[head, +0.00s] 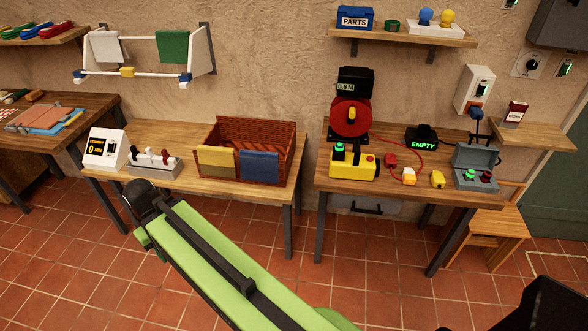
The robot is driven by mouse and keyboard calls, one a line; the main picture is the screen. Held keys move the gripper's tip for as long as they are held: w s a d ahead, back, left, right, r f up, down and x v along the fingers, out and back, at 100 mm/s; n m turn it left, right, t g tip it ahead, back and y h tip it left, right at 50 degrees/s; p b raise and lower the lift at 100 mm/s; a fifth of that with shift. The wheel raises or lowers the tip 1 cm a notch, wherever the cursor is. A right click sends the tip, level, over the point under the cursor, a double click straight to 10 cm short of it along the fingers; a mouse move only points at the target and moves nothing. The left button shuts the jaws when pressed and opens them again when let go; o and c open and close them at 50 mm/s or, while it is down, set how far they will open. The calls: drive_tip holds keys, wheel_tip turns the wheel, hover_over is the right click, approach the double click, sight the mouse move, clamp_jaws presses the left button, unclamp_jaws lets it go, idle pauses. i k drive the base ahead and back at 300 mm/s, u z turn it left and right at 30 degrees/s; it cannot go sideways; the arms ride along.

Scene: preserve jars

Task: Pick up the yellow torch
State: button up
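No thing in the head view is plainly a yellow torch. A small yellow block (438,179) stands on the right workbench, left of a grey box. A small yellow and white piece (409,176) lies to its left, and I cannot tell whether either one is the torch. My green arm reaches from the bottom middle up to the left, with a dark joint at its far end in front of the middle table. No gripper fingers can be made out.
The right workbench (330,187) also bears a yellow machine with a green button (352,162), a red reel (351,128), a black "EMPTY" display (423,140) and a grey box (476,165). A wicker basket (275,132) stands on the middle table. A wooden chair (500,235) is at the right.

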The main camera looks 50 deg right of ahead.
sight(355, 165)
drive_tip(key=u, duration=1.5)
drive_tip(key=k, duration=1.1)
drive_tip(key=z, duration=1.35)
drive_tip(key=i, duration=1.05)
drive_tip(key=u, duration=0.15)
